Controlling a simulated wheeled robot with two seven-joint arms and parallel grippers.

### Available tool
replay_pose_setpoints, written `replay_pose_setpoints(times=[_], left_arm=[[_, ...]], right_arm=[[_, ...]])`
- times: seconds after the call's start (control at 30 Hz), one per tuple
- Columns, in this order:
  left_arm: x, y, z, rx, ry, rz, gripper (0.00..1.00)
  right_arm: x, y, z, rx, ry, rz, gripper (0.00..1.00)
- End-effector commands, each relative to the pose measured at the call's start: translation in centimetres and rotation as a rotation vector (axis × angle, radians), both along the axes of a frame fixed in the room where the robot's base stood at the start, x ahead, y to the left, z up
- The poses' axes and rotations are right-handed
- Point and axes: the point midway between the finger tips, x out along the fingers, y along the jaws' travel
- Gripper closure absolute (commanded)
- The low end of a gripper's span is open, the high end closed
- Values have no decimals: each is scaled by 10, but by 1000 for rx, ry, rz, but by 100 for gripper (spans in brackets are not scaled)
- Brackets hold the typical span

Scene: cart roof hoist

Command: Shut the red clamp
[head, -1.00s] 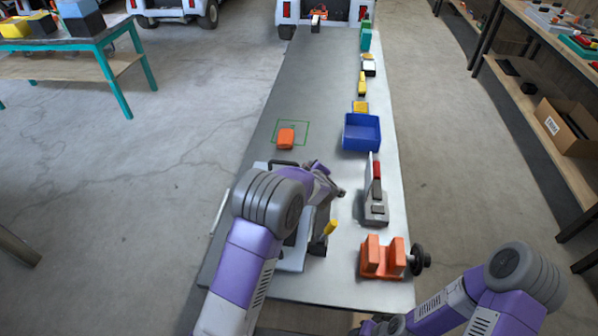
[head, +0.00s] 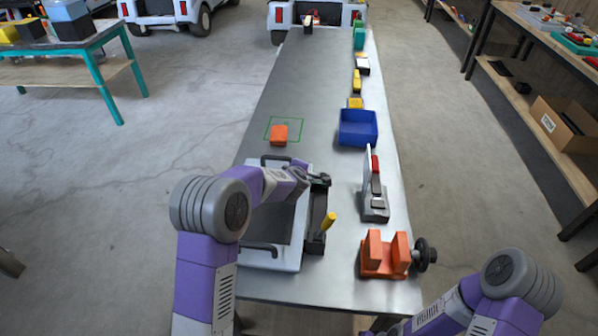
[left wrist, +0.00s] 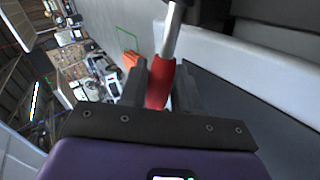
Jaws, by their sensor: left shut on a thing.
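My left gripper (head: 320,181) is over the right side of a grey-white panel with black handles (head: 283,260) on the bench. In the left wrist view its dark fingers (left wrist: 160,88) are shut around a red handle grip (left wrist: 160,85) on a metal rod, which I take as the red clamp's handle. In the head view the gripper hides that handle. A black bracket with a yellow handle (head: 328,221) stands just nearer along the same side. My right arm shows at bottom right; its gripper is out of the picture.
An orange block (head: 279,135) lies by a green outline. A blue bin (head: 358,128), a grey fixture with a red part (head: 374,203) and an orange vise (head: 386,256) line the bench's right side.

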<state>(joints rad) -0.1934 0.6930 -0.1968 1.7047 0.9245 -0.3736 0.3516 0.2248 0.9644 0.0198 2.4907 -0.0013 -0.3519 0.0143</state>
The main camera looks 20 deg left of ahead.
Motion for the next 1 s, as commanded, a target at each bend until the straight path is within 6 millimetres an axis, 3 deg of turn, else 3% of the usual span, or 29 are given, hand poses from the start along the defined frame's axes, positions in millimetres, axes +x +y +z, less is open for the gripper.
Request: replay_pose_setpoints(times=[0.23,0.27,0.37,0.73,1.0], left_arm=[[-1,-3,-2,-9,5,-2,100],[-1,-3,-2,-9,5,-2,64],[-1,-3,-2,-7,4,-2,48],[-1,-1,1,14,6,0,47],[0,-7,16,149,27,-3,47]], right_arm=[[0,0,0,0,0,0,57],[0,0,0,0,0,0,57],[0,0,0,0,0,0,57],[0,0,5,0,0,0,57],[0,0,36,0,0,0,57]])
